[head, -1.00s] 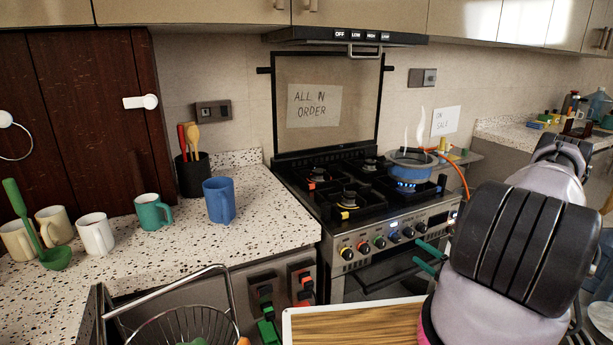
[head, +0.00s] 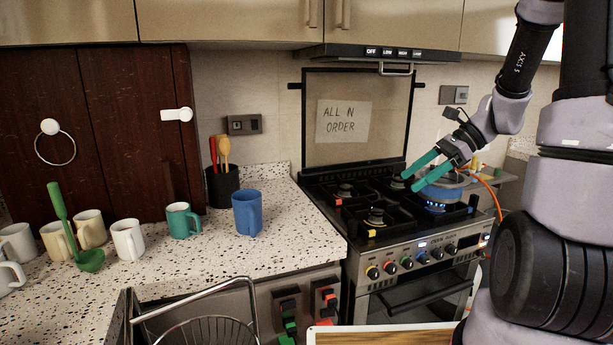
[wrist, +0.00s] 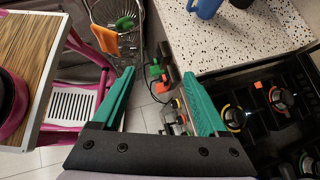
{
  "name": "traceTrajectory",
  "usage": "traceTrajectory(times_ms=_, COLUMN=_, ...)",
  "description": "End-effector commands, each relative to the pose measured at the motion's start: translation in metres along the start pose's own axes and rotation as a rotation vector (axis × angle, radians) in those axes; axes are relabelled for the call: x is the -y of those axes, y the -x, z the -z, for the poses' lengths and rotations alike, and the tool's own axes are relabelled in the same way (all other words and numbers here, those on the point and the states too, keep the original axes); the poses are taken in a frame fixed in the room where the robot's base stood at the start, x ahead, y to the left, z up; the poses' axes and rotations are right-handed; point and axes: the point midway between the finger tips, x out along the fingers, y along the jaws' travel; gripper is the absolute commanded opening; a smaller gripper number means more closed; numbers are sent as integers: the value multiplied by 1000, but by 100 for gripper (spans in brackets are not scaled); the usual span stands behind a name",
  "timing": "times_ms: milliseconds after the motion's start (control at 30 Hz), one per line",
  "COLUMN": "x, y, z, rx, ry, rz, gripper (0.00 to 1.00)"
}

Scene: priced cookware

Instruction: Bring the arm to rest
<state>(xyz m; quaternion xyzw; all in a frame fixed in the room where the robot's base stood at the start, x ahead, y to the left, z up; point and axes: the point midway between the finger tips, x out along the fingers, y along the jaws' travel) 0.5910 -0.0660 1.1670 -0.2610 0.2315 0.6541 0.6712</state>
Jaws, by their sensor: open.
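My gripper (head: 418,172) has two teal fingers and is raised in front of the stove in the head view. Its fingers are apart with nothing between them, as the wrist view (wrist: 161,92) also shows. My arm is bent up along the right side of the head view. In the head view the fingers overlap the blue pan (head: 441,189), which sits on a lit burner; I cannot tell the exact gap. The wrist camera looks down past the fingers to the floor, with the counter and stove beside it.
The stove (head: 409,252) has a dark oven door below its knobs. A wire basket (head: 214,330) and a wood-topped table (head: 385,338) stand in front.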

Motion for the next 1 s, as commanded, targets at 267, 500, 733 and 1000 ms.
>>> traceTrajectory(times_ms=267, x=-47, y=31, z=-60, rx=-346, ry=542, rz=-24, gripper=76)
traceTrajectory(times_ms=500, x=-83, y=65, z=-98, rx=-634, ry=986, rz=-1, gripper=76)
traceTrajectory(times_ms=733, x=-107, y=93, z=-124, rx=-843, ry=1290, rz=44, gripper=76)
traceTrajectory(times_ms=1000, x=-114, y=103, z=-131, rx=-911, ry=1381, rz=60, gripper=76)
